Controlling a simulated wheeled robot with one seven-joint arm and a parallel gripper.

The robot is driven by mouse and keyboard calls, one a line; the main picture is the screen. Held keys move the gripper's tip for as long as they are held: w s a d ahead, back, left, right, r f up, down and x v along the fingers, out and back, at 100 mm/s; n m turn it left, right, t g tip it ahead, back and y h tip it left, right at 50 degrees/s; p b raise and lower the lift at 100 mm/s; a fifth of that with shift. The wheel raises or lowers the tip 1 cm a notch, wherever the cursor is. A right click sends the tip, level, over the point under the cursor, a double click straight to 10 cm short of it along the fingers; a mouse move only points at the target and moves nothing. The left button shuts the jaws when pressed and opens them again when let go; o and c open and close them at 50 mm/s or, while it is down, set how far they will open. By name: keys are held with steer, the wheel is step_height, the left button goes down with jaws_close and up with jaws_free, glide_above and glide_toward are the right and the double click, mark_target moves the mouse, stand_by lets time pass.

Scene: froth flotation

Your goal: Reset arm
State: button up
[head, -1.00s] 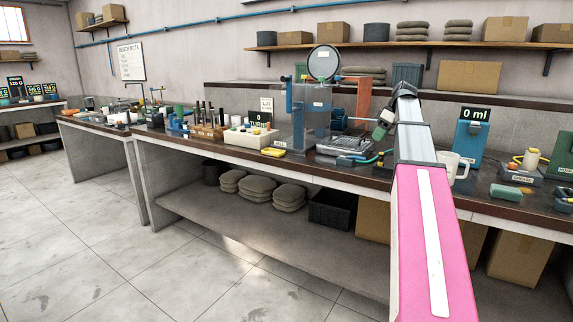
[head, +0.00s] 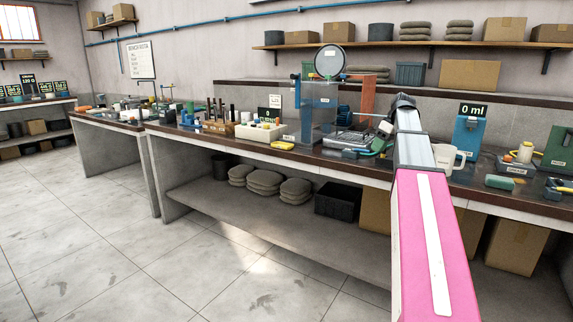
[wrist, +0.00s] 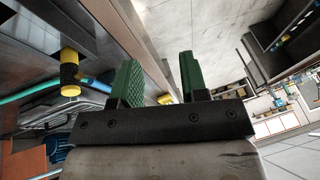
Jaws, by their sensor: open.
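My gripper (wrist: 158,85) shows in the wrist view with two green ridged fingers spread apart. Nothing is between them. In the head view my pink and grey arm reaches over the right part of the long workbench (head: 325,163), and its wrist end is above the bench top. The gripper's fingers are hard to make out in the head view. A yellow and black fitting (wrist: 70,72) with a teal hose is to the left of the fingers in the wrist view.
A clear box apparatus (head: 318,112), a white mug (head: 447,158) and a blue "0 ml" unit (head: 467,137) stand on the bench near my arm. A white block (head: 262,132) is further left. The floor (head: 110,230) in front is clear.

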steer(key=s+a+f+m+h, duration=0.1)
steer(key=s+a+f+m, duration=0.15)
steer(key=f, duration=0.55)
steer(key=s+a+f+m, duration=0.1)
steer(key=a+f, duration=0.2)
steer(key=f, duration=0.5)
steer(key=s+a+f+m+h, duration=0.1)
steer(key=s+a+f+m, duration=0.1)
steer(key=s+f, duration=0.4)
steer(key=s+a+f+m+h, duration=0.1)
steer(key=s+a+f, duration=0.4)
steer(key=f, duration=0.7)
steer(key=s+a+f+m+h, duration=0.1)
steer(key=s+a+f+m, duration=0.2)
steer(key=s+f, duration=0.5)
steer(key=shift+s+a+f+g+h, duration=0.3)
steer(key=shift+a+f+h, duration=0.1)
steer(key=shift+f, duration=0.5)
steer(key=shift+w+m, duration=0.1)
steer(key=shift+m, duration=0.15)
